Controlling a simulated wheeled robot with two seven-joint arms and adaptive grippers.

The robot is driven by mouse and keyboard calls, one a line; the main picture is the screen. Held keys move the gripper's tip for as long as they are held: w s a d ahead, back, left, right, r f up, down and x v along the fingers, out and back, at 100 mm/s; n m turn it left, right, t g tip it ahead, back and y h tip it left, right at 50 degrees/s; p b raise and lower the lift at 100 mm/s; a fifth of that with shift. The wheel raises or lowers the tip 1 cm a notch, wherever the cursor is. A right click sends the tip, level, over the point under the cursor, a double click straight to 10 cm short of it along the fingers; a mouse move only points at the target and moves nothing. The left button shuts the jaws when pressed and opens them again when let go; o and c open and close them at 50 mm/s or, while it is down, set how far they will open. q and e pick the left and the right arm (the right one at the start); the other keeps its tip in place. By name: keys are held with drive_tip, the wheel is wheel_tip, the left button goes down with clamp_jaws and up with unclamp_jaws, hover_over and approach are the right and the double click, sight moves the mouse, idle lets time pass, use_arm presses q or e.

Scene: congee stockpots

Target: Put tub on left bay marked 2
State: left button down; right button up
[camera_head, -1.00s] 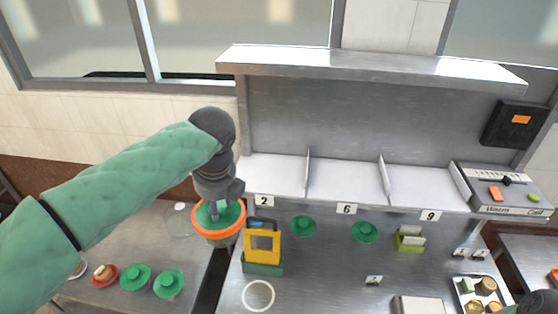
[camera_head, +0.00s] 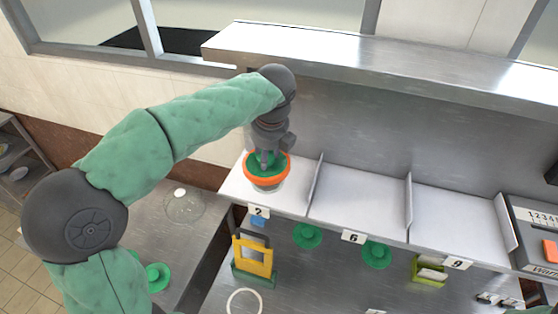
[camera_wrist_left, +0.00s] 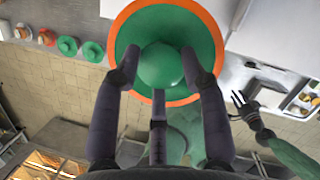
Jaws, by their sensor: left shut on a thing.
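The tub (camera_head: 266,183) has an orange rim and a green lid. It is upright at the left bay (camera_head: 238,187), above the plate marked 2 (camera_head: 258,211). I cannot tell whether its base touches the bay floor. My left gripper (camera_head: 266,160) comes down from above and is shut on the lid's round knob. In the left wrist view the green lid (camera_wrist_left: 203,45) and orange rim fill the upper middle, with the fingers on both sides of the knob. My right gripper (camera_wrist_left: 238,106) shows small at the right of the left wrist view, its fingers spread and empty.
A thin divider (camera_head: 315,184) stands right of the left bay. The bays marked 6 (camera_head: 353,237) and 9 (camera_head: 457,264) are empty. A yellow-framed stand (camera_head: 254,258) and green lids (camera_head: 307,236) are on the counter below.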

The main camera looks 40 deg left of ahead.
use_arm(q)
drive_tip(key=w, duration=0.1)
drive_tip(key=w+f, duration=0.1)
drive_tip(key=w+a, duration=0.1)
drive_tip(key=w, duration=0.1)
drive_tip(key=shift+f, duration=0.4)
drive_tip(key=w+a+f, duration=0.1)
drive_tip(key=w+f, duration=0.3)
drive_tip(key=f, duration=0.5)
drive_tip(key=shift+w+a+p, duration=0.15)
drive_tip(key=shift+w+p, duration=0.15)
drive_tip(key=shift+p, duration=0.1)
drive_tip(key=c, duration=0.7)
unclamp_jaws()
drive_tip(key=shift+r, duration=0.1)
